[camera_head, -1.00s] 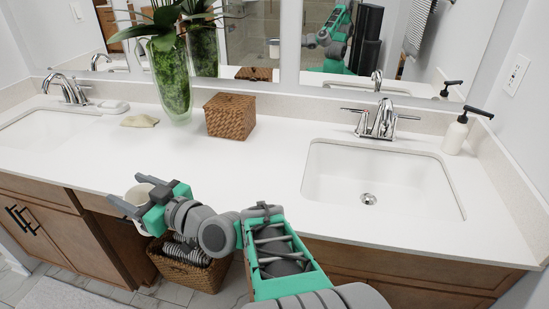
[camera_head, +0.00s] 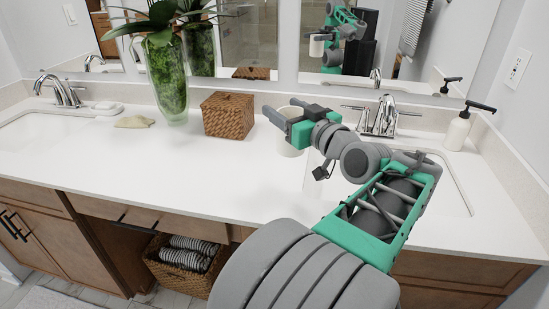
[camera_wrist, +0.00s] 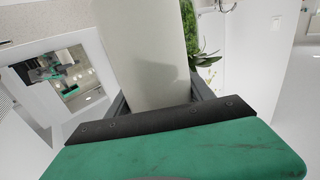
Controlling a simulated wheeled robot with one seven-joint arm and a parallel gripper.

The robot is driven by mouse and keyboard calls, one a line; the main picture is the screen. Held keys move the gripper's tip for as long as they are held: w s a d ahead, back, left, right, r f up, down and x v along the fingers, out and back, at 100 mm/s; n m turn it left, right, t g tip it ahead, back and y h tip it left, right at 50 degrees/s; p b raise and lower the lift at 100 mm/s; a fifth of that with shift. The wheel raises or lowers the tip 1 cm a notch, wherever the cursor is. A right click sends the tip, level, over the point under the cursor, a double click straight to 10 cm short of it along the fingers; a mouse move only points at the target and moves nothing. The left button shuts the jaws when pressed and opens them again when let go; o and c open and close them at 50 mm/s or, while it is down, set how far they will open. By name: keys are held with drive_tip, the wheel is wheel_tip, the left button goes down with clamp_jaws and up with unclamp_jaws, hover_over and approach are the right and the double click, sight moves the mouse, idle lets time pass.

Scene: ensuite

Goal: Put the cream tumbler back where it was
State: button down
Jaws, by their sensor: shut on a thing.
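The cream tumbler (camera_head: 290,148) is upright between the fingers of my gripper (camera_head: 281,118) in the head view. It is beside the left edge of the right sink, over the white counter. My gripper is shut on it, and the fingers and green body hide part of it. I cannot tell whether its base touches the counter. In the wrist view the tumbler (camera_wrist: 143,55) fills the space between the fingers.
A woven box (camera_head: 228,115) stands left of the tumbler, with a green glass vase (camera_head: 168,80) further left. The right sink's chrome faucet (camera_head: 384,118) and a soap dispenser (camera_head: 457,131) are to the right. The counter (camera_head: 190,175) is clear at front left.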

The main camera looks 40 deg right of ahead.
drive_tip(key=w+d+f, duration=0.3)
drive_tip(key=w+f, duration=0.3)
drive_tip(key=w+d+f, duration=0.2)
drive_tip(key=w+f, duration=0.4)
drive_tip(key=shift+w+d+f, duration=0.2)
drive_tip(key=shift+d+f, duration=0.2)
drive_tip(key=shift+f, duration=0.2)
drive_tip(key=shift+c, duration=2)
unclamp_jaws()
drive_tip(key=shift+r, duration=0.1)
